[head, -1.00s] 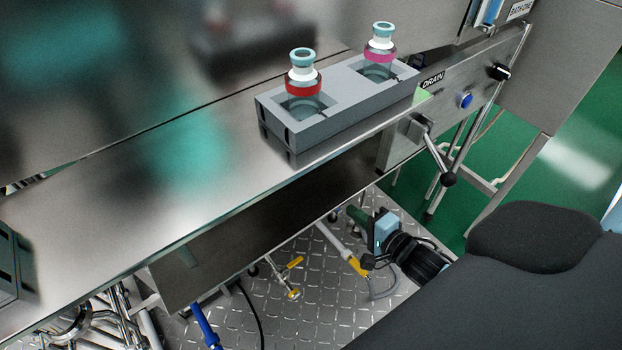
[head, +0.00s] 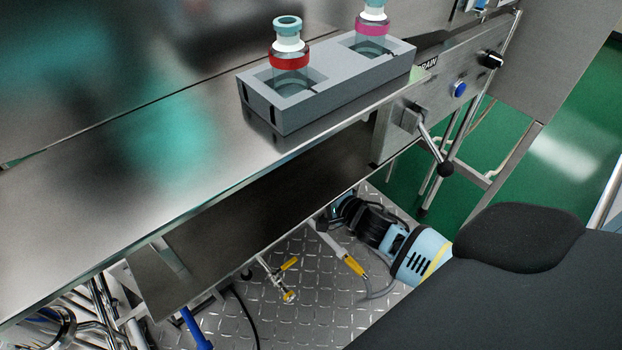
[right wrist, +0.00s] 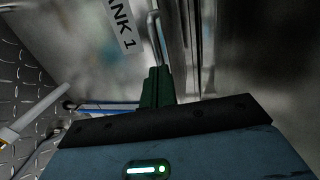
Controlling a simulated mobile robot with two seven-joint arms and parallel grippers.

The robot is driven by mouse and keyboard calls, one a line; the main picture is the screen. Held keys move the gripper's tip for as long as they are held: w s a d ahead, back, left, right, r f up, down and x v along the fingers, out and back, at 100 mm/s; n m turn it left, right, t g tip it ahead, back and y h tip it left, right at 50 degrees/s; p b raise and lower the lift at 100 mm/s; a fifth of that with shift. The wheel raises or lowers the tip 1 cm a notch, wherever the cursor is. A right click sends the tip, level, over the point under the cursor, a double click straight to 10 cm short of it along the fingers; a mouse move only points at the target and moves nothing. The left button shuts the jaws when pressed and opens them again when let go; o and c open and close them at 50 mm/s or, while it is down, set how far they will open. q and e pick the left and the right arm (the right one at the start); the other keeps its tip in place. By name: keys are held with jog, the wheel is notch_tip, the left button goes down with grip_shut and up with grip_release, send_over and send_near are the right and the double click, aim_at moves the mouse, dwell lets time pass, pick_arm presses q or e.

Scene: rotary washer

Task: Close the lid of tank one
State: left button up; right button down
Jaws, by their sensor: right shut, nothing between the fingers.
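The label for tank one (right wrist: 125,25), reading "NK 1" in the part that shows, is on a metal panel in the right wrist view. A bent metal rod (right wrist: 155,32) stands beside it. My right gripper (right wrist: 155,85) is shut and empty, its dark green fingers together just below the rod in the picture. I cannot tell whether they touch it. In the head view my right arm reaches under the bench edge, and its fingers are not clearly seen. I cannot make out the lid of tank one in either view. My left gripper is not in view.
A grey rack (head: 325,85) with two capped bottles stands on the metal bench top (head: 130,190). The DRAIN panel carries a blue button (head: 459,90), a black knob (head: 491,60) and a lever (head: 430,140). Yellow-handled valves (head: 288,264) and pipes are below, over diamond-plate floor.

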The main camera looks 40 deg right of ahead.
jog(key=x, duration=0.5)
jog(key=shift+w+r, duration=0.1)
jog(key=shift+r, duration=0.2)
jog(key=shift+w+b, duration=0.25)
jog(key=shift+b, duration=0.05)
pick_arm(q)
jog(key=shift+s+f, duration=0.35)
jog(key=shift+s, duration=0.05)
pick_arm(e)
jog(key=shift+r, duration=0.25)
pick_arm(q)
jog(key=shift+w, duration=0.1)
